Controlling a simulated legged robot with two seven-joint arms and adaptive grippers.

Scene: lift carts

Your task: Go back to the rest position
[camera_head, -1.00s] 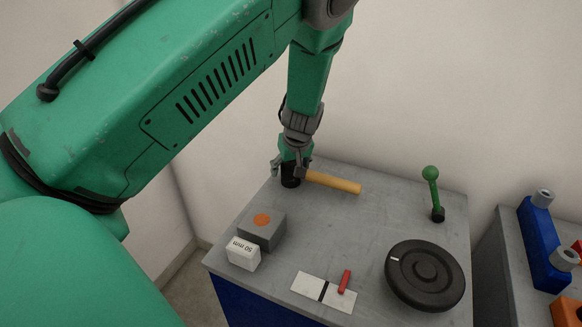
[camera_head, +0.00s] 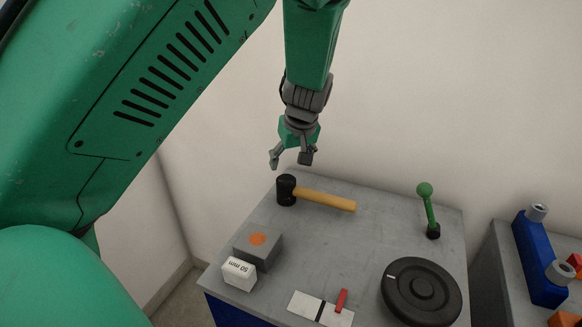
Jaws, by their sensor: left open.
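My left gripper (camera_head: 290,158) hangs above the far left part of the grey cart top (camera_head: 345,245), with its fingers apart and nothing between them. A mallet with a black head (camera_head: 286,190) and a yellow handle (camera_head: 326,201) lies on the cart just below it, apart from the fingers. The handle points right. My right gripper is not in view.
On the cart are a grey block with an orange dot (camera_head: 258,246), a white "50 mm" block (camera_head: 239,273), a white plate with a red handle (camera_head: 320,307), a black wheel (camera_head: 421,291) and a green lever (camera_head: 428,207). A second cart (camera_head: 500,270) with a blue part stands right.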

